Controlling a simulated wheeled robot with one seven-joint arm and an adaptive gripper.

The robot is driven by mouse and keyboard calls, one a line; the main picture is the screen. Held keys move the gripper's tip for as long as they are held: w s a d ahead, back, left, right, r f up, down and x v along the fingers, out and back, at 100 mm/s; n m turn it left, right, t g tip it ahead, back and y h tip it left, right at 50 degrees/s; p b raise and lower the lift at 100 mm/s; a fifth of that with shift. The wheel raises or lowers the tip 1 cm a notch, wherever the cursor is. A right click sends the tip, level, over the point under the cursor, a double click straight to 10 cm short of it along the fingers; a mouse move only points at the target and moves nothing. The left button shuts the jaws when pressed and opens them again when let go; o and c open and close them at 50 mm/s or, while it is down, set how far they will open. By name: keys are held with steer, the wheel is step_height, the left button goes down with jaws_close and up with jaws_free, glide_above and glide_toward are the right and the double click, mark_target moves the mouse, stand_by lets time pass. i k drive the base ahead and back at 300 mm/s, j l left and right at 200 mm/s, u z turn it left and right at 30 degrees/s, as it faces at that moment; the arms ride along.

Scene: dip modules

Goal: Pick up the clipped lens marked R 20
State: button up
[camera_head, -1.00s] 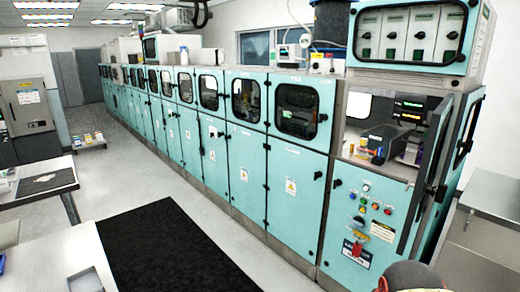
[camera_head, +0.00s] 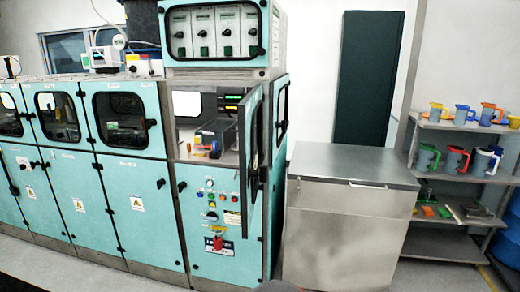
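I cannot make out a clipped lens marked R 20 anywhere in the head view. Its marking would be too small to read at this distance. My gripper is not in view. Only a small dark rounded shape shows at the bottom edge, perhaps a part of my arm.
A long teal machine (camera_head: 130,203) fills the left, with its end door (camera_head: 250,150) swung open. A steel cabinet (camera_head: 345,225) stands beside it. At right, a shelf rack (camera_head: 460,177) holds several coloured jugs (camera_head: 457,160). A blue barrel (camera_head: 508,235) is at the right edge.

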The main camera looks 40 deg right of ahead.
mark_target(198, 148)
steer(key=l+z, duration=0.25)
steer(key=z, duration=0.15)
steer(key=l+z, duration=0.35)
steer(key=i+j+z, duration=0.1)
steer(key=i+j, duration=0.35)
steer(key=j, duration=0.2)
steer(key=i+j+z, duration=0.25)
steer(key=i+j, duration=0.2)
steer(key=j, duration=0.25)
steer(key=i+j+z, duration=0.1)
steer(key=j, duration=0.25)
steer(key=i+j, duration=0.25)
steer(key=j, duration=0.15)
steer(key=z, duration=0.05)
